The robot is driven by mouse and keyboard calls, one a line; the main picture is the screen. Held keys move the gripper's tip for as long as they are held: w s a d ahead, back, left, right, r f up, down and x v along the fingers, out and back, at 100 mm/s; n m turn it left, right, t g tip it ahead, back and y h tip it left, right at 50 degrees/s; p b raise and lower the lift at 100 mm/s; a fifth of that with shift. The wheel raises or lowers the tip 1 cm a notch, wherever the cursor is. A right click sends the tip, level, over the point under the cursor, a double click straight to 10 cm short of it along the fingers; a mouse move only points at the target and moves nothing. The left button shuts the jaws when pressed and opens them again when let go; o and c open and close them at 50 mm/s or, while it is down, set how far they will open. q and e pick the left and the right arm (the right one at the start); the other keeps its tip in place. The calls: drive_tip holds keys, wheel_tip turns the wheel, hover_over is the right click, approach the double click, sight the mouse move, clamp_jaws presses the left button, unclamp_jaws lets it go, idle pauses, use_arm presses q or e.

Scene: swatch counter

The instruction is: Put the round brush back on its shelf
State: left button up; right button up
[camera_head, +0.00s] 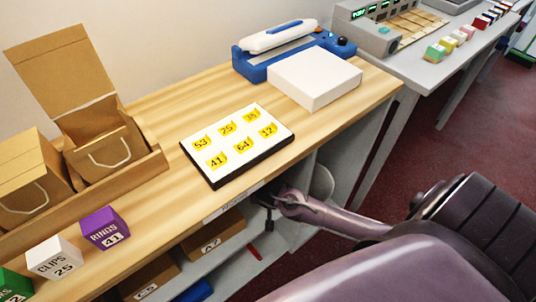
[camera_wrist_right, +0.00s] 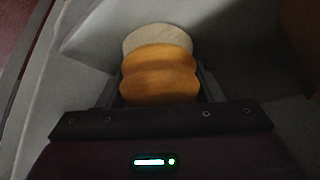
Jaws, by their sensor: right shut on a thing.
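In the right wrist view, the round brush (camera_wrist_right: 160,88) shows as stacked rounded shapes, two orange wooden ones and a pale disc (camera_wrist_right: 158,39) beyond them. My right gripper (camera_wrist_right: 160,80) is shut on it, a finger on each side. Grey panel surfaces lie around and beyond it. In the head view, my right gripper (camera_head: 268,203) reaches under the counter's front edge, at the open shelving (camera_head: 232,250). The brush cannot be made out there. My left gripper is out of view.
The wooden counter (camera_head: 160,205) overhangs the shelves. Cardboard boxes (camera_head: 213,240) marked A7 and C5, a blue item (camera_head: 195,292) and a red item (camera_head: 255,252) are below. On top are a numbered board (camera_head: 237,143), a white box (camera_head: 314,78) and colored cubes (camera_head: 105,228).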

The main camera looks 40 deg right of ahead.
drive_tip(key=shift+f, duration=0.2)
drive_tip(key=o, duration=0.9)
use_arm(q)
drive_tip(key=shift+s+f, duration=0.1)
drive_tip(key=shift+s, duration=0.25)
use_arm(e)
drive_tip(key=shift+o, duration=0.2)
drive_tip(key=shift+s+a+r, duration=0.1)
drive_tip(key=shift+r, duration=0.4)
drive_tip(key=v, duration=0.2)
drive_tip(key=p+v, duration=0.1)
drive_tip(key=v, duration=0.2)
drive_tip(key=shift+s+a+f, duration=0.1)
drive_tip(key=shift+s+f, duration=0.1)
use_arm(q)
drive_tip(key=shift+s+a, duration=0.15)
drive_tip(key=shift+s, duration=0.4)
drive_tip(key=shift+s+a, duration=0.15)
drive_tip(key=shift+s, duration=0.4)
use_arm(e)
drive_tip(key=s+a, duration=0.5)
drive_tip(key=s, duration=0.4)
drive_tip(key=shift+s+a, duration=0.3)
drive_tip(key=shift+s, duration=0.1)
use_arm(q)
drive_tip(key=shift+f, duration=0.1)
use_arm(e)
drive_tip(key=shift+f, duration=0.1)
